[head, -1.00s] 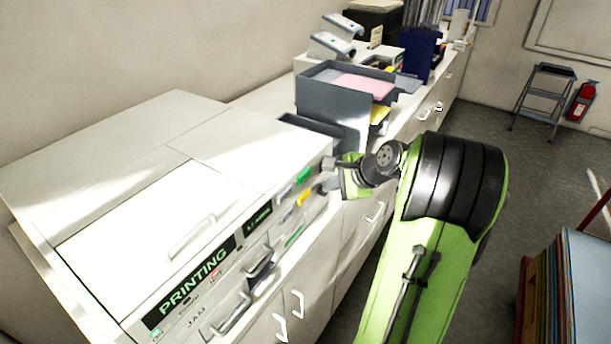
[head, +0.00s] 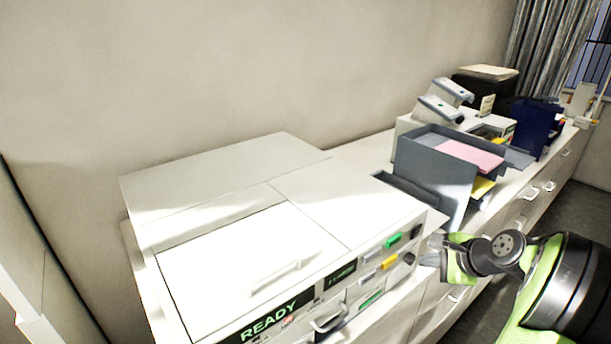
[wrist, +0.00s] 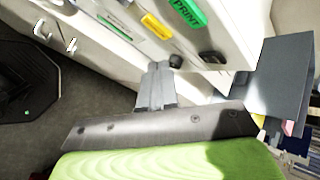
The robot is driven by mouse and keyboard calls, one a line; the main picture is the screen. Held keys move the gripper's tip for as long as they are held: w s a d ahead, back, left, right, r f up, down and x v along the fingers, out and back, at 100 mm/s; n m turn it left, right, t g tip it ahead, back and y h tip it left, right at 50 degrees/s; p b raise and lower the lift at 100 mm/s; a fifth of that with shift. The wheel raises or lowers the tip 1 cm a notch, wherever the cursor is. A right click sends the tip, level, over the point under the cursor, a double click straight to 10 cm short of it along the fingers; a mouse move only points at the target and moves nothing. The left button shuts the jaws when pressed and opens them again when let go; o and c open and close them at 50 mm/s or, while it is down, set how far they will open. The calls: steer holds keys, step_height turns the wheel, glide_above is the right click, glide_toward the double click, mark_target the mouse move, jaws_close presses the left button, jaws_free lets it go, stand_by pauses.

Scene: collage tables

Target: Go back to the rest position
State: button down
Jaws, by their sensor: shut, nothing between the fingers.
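My gripper (head: 432,258) is at the right of the head view, beside the front right corner of the white printer (head: 240,225). In the wrist view my gripper (wrist: 156,82) is shut, with its grey fingers together and nothing between them. The fingertips point toward the printer's front panel, close to a dark knob. I cannot tell whether they touch it. The green button (wrist: 187,12) and yellow button (wrist: 156,27) on the panel also show there. The printer's display (head: 277,318) reads READY.
A grey paper tray (head: 425,160) with pink and yellow sheets stands right of the printer. Beyond it are a light device (head: 440,110), a dark blue holder (head: 535,125) and a black box (head: 487,82). Cabinets with handles run below the counter. Grey floor shows at the right.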

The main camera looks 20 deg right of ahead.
steer(key=s+a+r+n+g+b, duration=0.1)
steer(key=s+a+n+g, duration=0.1)
steer(key=a+n, duration=0.6)
steer(key=s+a+r+n+g+b, duration=0.1)
steer(key=s+a+r+n, duration=0.3)
steer(key=a, duration=0.9)
steer(key=s+a+f+n+b, duration=0.1)
steer(key=s+a+f+n, duration=0.1)
steer(key=s+n, duration=0.3)
steer(key=s+a+f+n+h+b, duration=0.1)
steer(key=s+a+f+n, duration=0.1)
steer(key=s+n, duration=0.3)
steer(key=shift+s+a, duration=0.9)
steer(key=shift+s, duration=0.2)
